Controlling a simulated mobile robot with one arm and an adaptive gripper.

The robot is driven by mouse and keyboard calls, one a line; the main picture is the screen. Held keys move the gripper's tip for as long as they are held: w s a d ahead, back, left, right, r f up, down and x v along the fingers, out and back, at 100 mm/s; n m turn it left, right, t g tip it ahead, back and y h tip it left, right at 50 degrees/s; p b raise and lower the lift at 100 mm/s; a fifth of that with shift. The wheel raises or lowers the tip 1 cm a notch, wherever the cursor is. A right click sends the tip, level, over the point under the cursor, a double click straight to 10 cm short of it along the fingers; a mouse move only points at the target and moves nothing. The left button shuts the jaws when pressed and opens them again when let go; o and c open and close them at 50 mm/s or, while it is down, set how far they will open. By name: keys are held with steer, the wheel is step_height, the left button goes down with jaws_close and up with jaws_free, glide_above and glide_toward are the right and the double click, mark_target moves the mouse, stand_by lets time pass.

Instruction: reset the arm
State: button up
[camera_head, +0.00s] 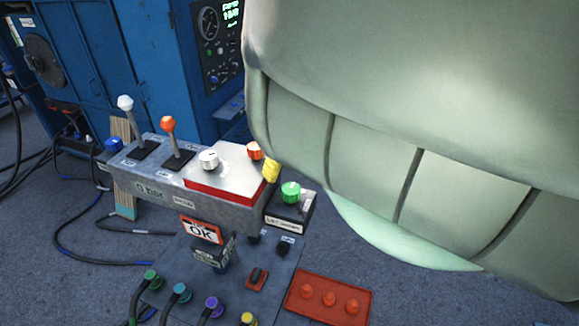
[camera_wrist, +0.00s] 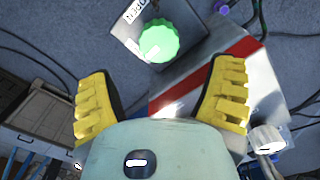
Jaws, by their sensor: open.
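My gripper (camera_wrist: 162,105) shows in the wrist view as two yellow ribbed fingers spread wide apart, with nothing between them. The green knob (camera_wrist: 159,41) on its small grey box is just beyond the fingertips, apart from them. In the head view my pale green arm fills the upper right. The rest of my gripper is hidden behind the arm there.
A grey control panel (camera_head: 150,186) carries a white lever (camera_head: 126,104), an orange lever (camera_head: 168,125) and a white knob (camera_head: 208,159) on a red-edged plate. Below are coloured cable plugs and a red block (camera_head: 327,301). A blue cabinet (camera_head: 85,50) stands behind. Cables lie on the floor at left.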

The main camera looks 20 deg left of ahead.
steer(key=shift+r, duration=0.3)
stand_by(0.4)
